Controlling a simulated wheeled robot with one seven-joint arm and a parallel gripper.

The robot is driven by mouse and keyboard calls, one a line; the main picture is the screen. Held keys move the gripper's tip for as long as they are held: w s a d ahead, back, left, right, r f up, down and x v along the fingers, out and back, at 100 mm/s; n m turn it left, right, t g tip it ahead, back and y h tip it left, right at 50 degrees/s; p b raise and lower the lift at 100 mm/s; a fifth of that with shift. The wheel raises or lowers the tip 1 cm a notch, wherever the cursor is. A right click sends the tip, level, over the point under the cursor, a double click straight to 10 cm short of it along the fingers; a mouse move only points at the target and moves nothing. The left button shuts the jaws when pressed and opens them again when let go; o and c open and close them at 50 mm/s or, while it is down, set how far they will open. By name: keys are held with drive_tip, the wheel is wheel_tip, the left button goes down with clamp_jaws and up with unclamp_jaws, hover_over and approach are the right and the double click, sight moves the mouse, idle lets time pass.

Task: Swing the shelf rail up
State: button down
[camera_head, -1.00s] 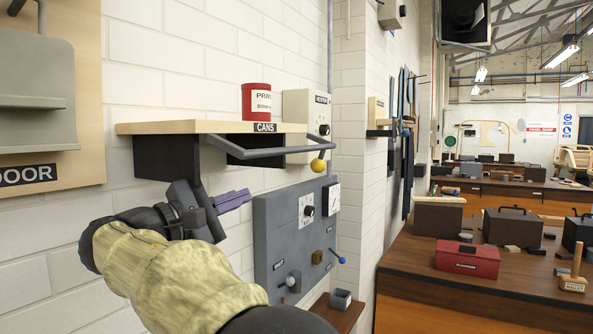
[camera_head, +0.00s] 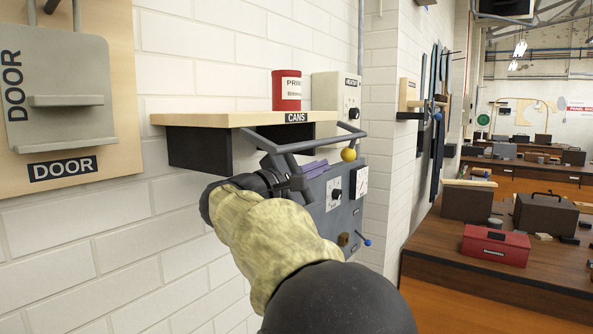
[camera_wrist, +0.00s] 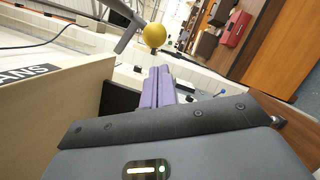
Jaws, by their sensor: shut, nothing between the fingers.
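The shelf rail (camera_head: 305,142) is a grey bar along the front of the wooden shelf labelled CANS (camera_head: 215,120), with a yellow ball (camera_head: 348,154) at its right end. In the wrist view the yellow ball (camera_wrist: 155,35) and part of the rail (camera_wrist: 128,34) show just beyond the fingertips. My gripper (camera_head: 318,168) has purple fingers, shut and empty, just below the rail and left of the ball. The fingers also show in the wrist view (camera_wrist: 158,72). Whether they touch the rail cannot be told.
A red can (camera_head: 286,92) stands on the shelf. A grey control panel (camera_head: 345,205) with dials and a blue-tipped lever is below right. A beige box (camera_head: 338,98) is on the wall behind. A workbench with a red toolbox (camera_head: 496,245) stands at right.

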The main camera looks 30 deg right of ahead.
drive_tip(key=shift+s+d+r, duration=0.5)
drive_tip(key=shift+s+d, duration=0.1)
drive_tip(key=shift+d, duration=0.05)
